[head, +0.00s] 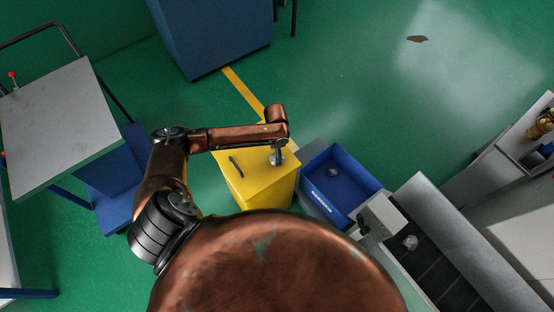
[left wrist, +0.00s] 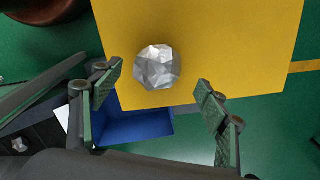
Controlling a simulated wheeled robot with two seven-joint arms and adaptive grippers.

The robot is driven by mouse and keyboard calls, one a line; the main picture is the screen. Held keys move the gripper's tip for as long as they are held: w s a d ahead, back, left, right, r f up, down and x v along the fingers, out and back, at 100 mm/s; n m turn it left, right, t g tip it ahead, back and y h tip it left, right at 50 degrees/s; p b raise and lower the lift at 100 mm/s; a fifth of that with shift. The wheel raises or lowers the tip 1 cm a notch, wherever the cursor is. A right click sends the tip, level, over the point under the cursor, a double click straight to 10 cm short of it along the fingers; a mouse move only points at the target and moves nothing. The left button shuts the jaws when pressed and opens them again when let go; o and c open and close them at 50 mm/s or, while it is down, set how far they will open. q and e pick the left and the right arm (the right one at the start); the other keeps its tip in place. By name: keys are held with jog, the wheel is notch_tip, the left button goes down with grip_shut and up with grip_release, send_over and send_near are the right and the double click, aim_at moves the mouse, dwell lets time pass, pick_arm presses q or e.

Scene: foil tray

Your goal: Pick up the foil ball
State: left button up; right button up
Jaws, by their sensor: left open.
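A crumpled silver foil ball (left wrist: 157,67) rests on a flat yellow top in the left wrist view. This top belongs to the yellow box (head: 238,182) in the head view, where my left gripper (head: 278,156) is over it and I cannot make out the ball there. My left gripper (left wrist: 158,82) is open and empty, its fingers on either side of the ball in the picture, with no clear contact. Another silver lump (head: 333,172) lies in the blue bin (head: 352,205). A further one (head: 410,242) is in a dark tray. My right gripper is not in view.
The blue bin stands just right of the yellow box. The dark, divided tray (head: 432,268) is beyond it at the lower right. A black handle (head: 236,166) is on the yellow box. A grey-topped cart (head: 60,125) stands left. Green floor is open at the upper right.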

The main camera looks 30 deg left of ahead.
pick_arm(q)
jog(key=f, duration=0.2)
jog(key=f+b, duration=0.1)
jog(key=f, duration=0.1)
jog(key=shift+w+d+f, duration=0.15)
jog(key=shift+d+f, duration=0.05)
jog(key=shift+f, duration=0.1)
jog(key=shift+c, duration=0.3)
jog(key=shift+r, duration=0.1)
jog(key=c, duration=1.2)
jog(key=shift+r, duration=0.1)
